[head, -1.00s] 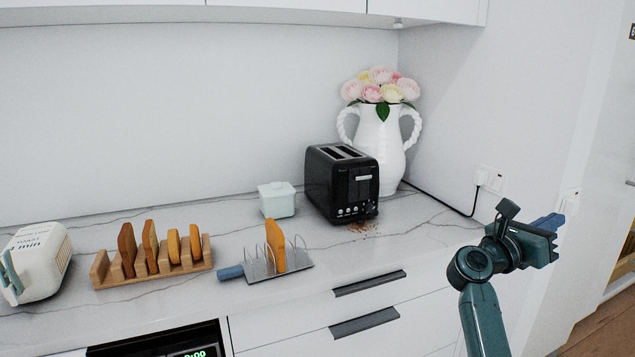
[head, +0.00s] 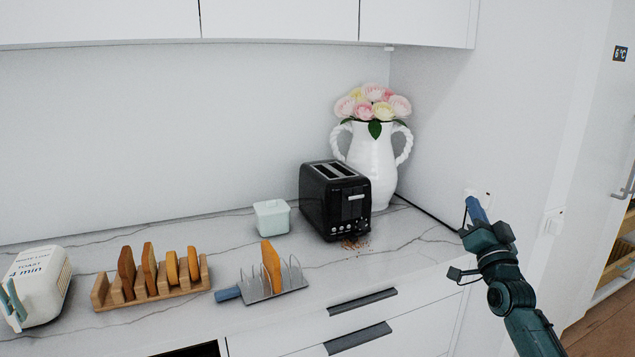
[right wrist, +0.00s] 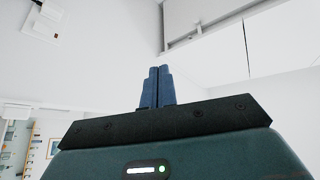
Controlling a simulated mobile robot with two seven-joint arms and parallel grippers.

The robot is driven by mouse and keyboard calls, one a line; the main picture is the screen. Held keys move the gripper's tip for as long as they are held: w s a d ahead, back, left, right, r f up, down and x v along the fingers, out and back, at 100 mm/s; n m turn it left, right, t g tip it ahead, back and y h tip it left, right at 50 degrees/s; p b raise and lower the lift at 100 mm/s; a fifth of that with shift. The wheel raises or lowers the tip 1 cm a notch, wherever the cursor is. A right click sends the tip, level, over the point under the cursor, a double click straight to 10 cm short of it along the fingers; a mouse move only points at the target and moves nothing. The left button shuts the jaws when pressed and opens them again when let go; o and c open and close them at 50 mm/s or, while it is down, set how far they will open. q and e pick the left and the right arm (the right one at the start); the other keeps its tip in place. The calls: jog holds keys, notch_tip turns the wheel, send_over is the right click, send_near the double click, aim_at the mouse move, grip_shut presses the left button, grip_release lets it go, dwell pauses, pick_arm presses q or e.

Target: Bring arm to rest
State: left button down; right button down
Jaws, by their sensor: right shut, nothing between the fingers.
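My right gripper (head: 476,210) is raised at the right end of the counter, in front of the side wall. Its blue fingers point up and lie together with nothing between them. In the right wrist view the two blue fingertips (right wrist: 158,72) touch side by side, facing the wall and ceiling area. The gripper is apart from the objects on the counter and hides part of the wall socket (head: 484,196). My left gripper is not in view.
Crumbs lie by the toaster.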

notch_tip(320, 180, down, 10)
jog(key=w+d+n+g+h, duration=0.2)
jog(key=n+g, duration=0.4)
jog(key=n, duration=0.3)
jog(key=s+a+f+n+g+y, duration=0.1)
jog(key=s+a+f, duration=0.3)
jog(key=f, duration=0.2)
jog(key=s+a+f+g+y, duration=0.1)
jog(key=s+a+f, duration=0.25)
jog(key=f, duration=0.35)
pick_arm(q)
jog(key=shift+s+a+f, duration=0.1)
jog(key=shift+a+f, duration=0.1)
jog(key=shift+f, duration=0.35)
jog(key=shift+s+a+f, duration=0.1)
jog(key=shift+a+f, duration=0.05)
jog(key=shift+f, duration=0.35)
pick_arm(e)
jog(key=s+a+f+g+y, duration=0.1)
jog(key=s+a+f, duration=0.3)
jog(key=s, duration=0.6)
jog(key=s+a+f+g+y, duration=0.1)
jog(key=s+a+f, duration=0.3)
jog(key=s, duration=0.7)
jog(key=s+a+f+g+y, duration=0.1)
jog(key=s+a+f, duration=0.4)
jog(key=s, duration=0.6)
jog(key=shift+a+m+g+y, duration=0.3)
jog(key=shift+a+g+y, duration=0.15)
jog(key=shift+g, duration=0.45)
